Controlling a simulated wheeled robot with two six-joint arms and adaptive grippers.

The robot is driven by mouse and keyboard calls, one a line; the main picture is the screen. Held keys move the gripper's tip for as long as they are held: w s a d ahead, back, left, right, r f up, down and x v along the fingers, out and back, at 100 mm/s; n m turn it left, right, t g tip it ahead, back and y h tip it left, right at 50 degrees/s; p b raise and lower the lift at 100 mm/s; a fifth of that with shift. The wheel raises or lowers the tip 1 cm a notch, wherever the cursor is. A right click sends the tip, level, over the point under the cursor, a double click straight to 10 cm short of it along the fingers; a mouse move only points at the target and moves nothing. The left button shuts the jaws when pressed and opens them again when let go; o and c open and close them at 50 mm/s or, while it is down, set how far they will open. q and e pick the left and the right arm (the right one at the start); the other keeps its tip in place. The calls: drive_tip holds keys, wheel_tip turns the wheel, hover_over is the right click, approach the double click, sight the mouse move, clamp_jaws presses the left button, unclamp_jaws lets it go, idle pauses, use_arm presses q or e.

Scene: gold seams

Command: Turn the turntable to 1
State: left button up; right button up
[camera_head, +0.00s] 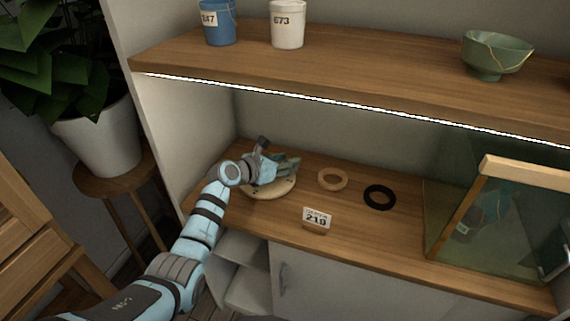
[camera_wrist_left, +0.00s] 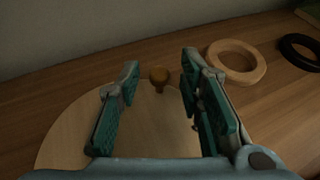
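The turntable (camera_head: 284,189) is a round pale wooden disc on the lower shelf board, partly hidden by my left gripper in the head view. In the left wrist view the disc (camera_wrist_left: 70,140) fills the lower left, with a small brown knob (camera_wrist_left: 159,75) standing on it. My left gripper (camera_head: 285,164) is over the disc. In the left wrist view its teal-padded fingers (camera_wrist_left: 160,70) are apart, with the knob showing between their tips. I cannot tell whether a finger touches it. No number on the disc is readable. My right gripper is not in view.
A pale wooden ring (camera_head: 332,179) and a black ring (camera_head: 380,197) lie right of the disc. A card reading 219 (camera_head: 317,219) stands at the front. A glass case (camera_head: 480,235) is at right. The upper shelf (camera_head: 390,75) overhangs, with cups and a green bowl (camera_head: 497,54).

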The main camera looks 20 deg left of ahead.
use_arm(q)
drive_tip(key=shift+c, duration=0.4)
clamp_jaws()
drive_tip(key=shift+s+m+h, duration=0.1)
drive_tip(key=shift+m+h, duration=0.2)
